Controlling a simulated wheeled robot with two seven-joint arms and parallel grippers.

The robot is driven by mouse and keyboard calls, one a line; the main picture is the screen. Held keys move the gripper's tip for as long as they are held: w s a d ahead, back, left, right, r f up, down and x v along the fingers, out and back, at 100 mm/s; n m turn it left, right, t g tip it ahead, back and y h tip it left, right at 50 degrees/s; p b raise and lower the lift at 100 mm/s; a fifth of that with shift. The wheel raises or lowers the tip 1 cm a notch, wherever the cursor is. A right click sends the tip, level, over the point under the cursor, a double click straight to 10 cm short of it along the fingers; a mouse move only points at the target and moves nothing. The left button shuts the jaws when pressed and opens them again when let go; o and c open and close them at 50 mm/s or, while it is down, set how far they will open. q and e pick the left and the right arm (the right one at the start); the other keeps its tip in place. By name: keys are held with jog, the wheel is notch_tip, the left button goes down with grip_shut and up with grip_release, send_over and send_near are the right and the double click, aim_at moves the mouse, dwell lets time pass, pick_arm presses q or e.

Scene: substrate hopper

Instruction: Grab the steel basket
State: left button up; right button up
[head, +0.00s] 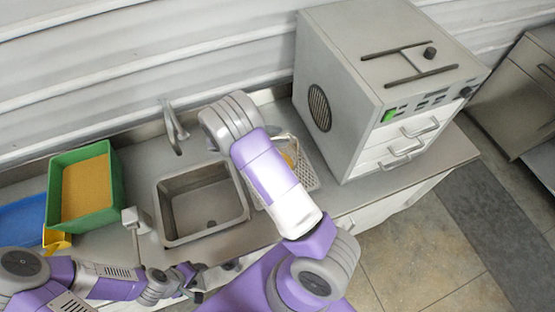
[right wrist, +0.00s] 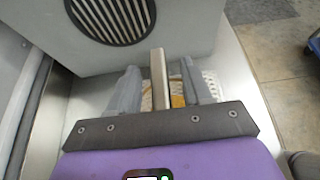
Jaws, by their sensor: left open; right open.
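The steel basket (head: 309,178) stands on the counter between the sink and the grey cabinet, partly hidden by my right arm in the head view. It has light mesh walls, a raised handle and something yellow inside. In the right wrist view its mesh (right wrist: 208,84) shows behind the fingers. My right gripper (right wrist: 160,72) is open, with the pale handle bar (right wrist: 158,88) between its two grey fingers and gaps at both sides. The right gripper is hidden in the head view. My left gripper (head: 190,279) is open and empty, near the counter's front edge, left of the basket.
The grey cabinet (head: 350,100) with drawers stands close right of the basket. The sink (head: 203,203) and tap (head: 174,128) lie left. A green bin (head: 107,212) of tan material, a yellow scoop (head: 57,240) and a blue tray (head: 22,218) are further left.

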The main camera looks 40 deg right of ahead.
grip_shut()
dwell(1.4)
